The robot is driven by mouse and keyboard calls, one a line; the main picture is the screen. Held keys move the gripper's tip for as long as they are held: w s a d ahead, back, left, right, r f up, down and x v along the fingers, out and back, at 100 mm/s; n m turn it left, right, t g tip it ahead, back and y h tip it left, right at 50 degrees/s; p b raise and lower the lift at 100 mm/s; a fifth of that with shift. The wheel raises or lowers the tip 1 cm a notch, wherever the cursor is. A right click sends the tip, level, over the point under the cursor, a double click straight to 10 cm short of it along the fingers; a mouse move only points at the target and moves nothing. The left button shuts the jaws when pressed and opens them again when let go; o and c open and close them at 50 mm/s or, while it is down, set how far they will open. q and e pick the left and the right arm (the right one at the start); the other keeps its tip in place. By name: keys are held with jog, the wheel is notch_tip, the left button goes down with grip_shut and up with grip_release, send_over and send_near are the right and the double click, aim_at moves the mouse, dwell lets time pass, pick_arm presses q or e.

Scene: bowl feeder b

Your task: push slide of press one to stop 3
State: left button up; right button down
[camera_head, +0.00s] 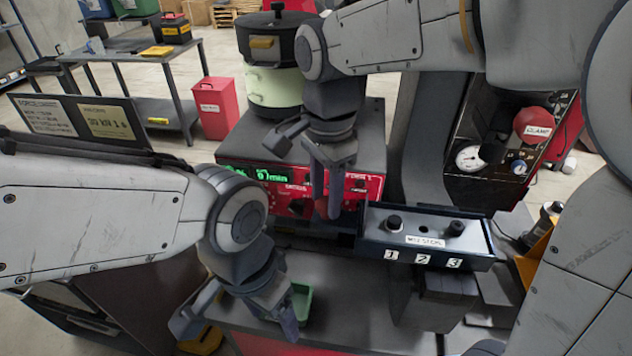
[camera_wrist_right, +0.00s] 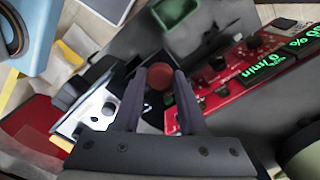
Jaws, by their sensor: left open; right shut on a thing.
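The dark blue box (camera_head: 480,262) carries the stop numbers 1, 2 and 3 along its front edge. My right gripper (camera_head: 328,212) points down just left of this box, in front of the red control panel (camera_head: 372,190). In the right wrist view, its fingers (camera_wrist_right: 160,82) are shut on a reddish-brown round knob (camera_wrist_right: 160,76). My left gripper (camera_head: 236,322) is open and empty at the lower left, beside a small green tray (camera_head: 302,300).
A feeder bowl stack (camera_head: 272,85) stands behind the red panel. A gauge panel with a red CLAMP knob (camera_head: 533,124) stands at the right. A sign board (camera_head: 75,120) is at the left. Grey bench surface (camera_head: 340,322) lies in front of the box.

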jog(key=shift+c, duration=2.3)
grip_release()
jog(key=shift+r, duration=0.15)
notch_tip(320, 180, up, 7)
jog(key=shift+r, duration=0.15)
jog(key=s+f+n+y, duration=0.1)
jog(key=s+f+n, duration=1.4)
jog(key=n, duration=0.4)
jog(key=shift+s+d+f, duration=0.2)
jog(key=shift+d+f, duration=0.2)
